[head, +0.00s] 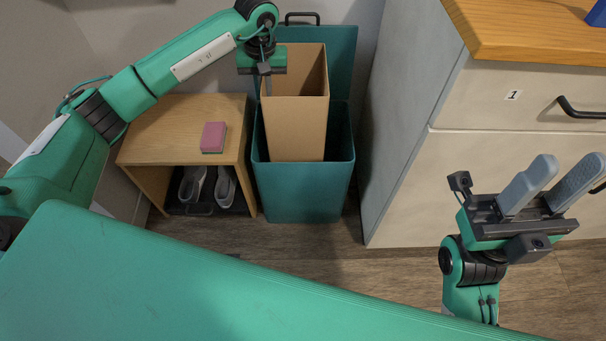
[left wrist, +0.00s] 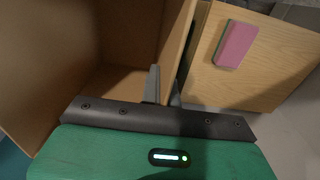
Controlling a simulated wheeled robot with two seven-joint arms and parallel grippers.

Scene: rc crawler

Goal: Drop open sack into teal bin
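The open sack (head: 297,115) is a tall brown box-like bag, upright, with its mouth facing up. It stands over the mouth of the teal bin (head: 305,194), and its lower end is hidden behind the bin's front rim. I cannot tell whether it touches the bottom. My left gripper (head: 265,84) is at the sack's upper left rim. In the left wrist view its fingers (left wrist: 163,88) are closed about the sack's wall (left wrist: 182,35). My right gripper (head: 556,180) is open and empty, in front of the drawers at the right.
The bin's lid (head: 341,72) stands open behind the sack. A wooden shelf stool (head: 165,125) left of the bin carries a pink sponge (head: 213,137), with shoes (head: 225,187) below. A drawer cabinet (head: 408,165) stands close on the bin's right.

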